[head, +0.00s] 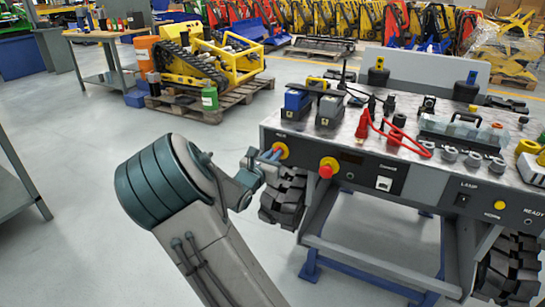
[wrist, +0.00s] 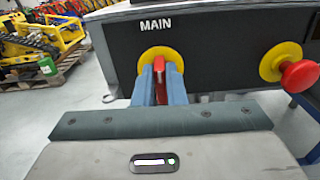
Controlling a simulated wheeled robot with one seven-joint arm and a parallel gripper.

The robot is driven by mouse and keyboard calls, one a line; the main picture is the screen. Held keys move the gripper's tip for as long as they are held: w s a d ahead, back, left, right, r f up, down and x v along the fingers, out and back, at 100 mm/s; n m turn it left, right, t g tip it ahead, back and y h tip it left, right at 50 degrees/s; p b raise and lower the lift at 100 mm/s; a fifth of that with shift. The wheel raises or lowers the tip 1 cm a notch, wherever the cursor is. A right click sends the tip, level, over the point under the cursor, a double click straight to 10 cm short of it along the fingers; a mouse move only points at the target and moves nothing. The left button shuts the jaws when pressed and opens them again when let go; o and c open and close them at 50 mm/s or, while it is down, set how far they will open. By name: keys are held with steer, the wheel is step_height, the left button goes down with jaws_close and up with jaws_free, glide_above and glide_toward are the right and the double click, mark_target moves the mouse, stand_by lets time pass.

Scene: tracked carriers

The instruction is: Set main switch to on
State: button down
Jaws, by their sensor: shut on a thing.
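The main switch has a red handle (wrist: 161,82) on a round yellow plate (wrist: 158,58) under the word MAIN, on the dark front panel of the carrier. The head view also shows its yellow plate (head: 282,150) at the panel's left end. My gripper (wrist: 163,78) has its two blue fingers on either side of the red handle, shut on it, pointing straight at the panel. In the head view my gripper (head: 270,156) reaches the panel from the left. The handle stands about upright in the wrist view. The fingers hide part of it, and no on or off marking is readable.
A red emergency button (wrist: 299,75) on a yellow plate sits right of the switch. Tools, batteries and red cables (head: 372,125) lie on the carrier's top (head: 310,130). A black track (head: 287,196) is below the gripper. The floor (head: 80,180) at left is clear.

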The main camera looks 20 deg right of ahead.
steer(key=shift+f, duration=0.15)
steer(key=m+b, duration=0.9)
steer(key=s+f+m+b, duration=0.1)
steer(key=m+b, duration=0.3)
steer(key=b, duration=0.1)
steer(key=shift+d+m, duration=0.35)
steer(key=shift+m, duration=1.85)
steer(key=c, duration=1.5)
jaws_free()
